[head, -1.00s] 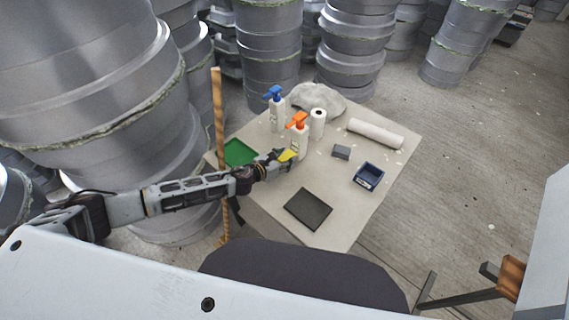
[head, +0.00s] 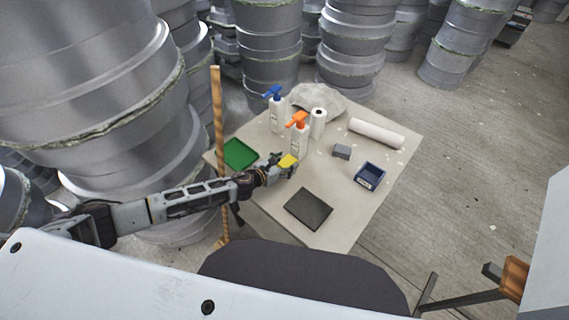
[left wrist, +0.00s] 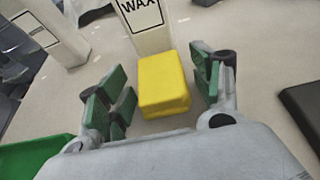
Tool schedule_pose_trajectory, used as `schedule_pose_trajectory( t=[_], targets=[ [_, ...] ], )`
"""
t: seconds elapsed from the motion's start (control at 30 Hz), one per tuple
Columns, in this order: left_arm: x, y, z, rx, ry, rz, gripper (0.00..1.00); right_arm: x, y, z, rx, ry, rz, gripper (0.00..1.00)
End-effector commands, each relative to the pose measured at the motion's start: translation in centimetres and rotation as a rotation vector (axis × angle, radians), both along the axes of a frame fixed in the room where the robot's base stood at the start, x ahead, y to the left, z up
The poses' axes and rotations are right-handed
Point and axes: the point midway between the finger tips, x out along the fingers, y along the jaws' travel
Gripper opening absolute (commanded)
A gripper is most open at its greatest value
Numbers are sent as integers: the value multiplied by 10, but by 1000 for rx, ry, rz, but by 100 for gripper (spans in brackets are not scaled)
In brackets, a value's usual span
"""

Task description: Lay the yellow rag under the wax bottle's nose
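The wax bottle, white with an orange pump head (head: 298,119), stands upright on the table; its nose points left and toward me. Its "WAX" label (left wrist: 141,12) shows in the left wrist view. The yellow rag (head: 287,161), a folded block, sits on the table at the near side of the bottle's foot. In the left wrist view the rag (left wrist: 164,84) lies between the green-padded fingers of my left gripper (left wrist: 160,95). My right gripper is out of view.
A blue-headed bottle (head: 276,112) stands behind left. A green tray (head: 240,153) lies left, a dark pad (head: 308,208) near, a blue bin (head: 369,176) and grey block (head: 342,152) right. A paper roll (head: 318,122) stands behind the wax bottle. A wooden pole (head: 218,150) rises by the table's left edge.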

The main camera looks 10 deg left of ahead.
Motion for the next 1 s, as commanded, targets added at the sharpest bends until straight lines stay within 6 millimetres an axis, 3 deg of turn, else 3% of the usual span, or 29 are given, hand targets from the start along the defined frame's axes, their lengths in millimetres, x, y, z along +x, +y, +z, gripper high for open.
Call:
schedule_pose_trajectory(
  t=[0.5, 1.0],
  targets=[
    [-1, 1, 3, 0, 0, 0, 70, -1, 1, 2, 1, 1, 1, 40],
    [-34, 21, 18, 1, 1, 0, 70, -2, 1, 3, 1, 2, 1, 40]
  ],
)
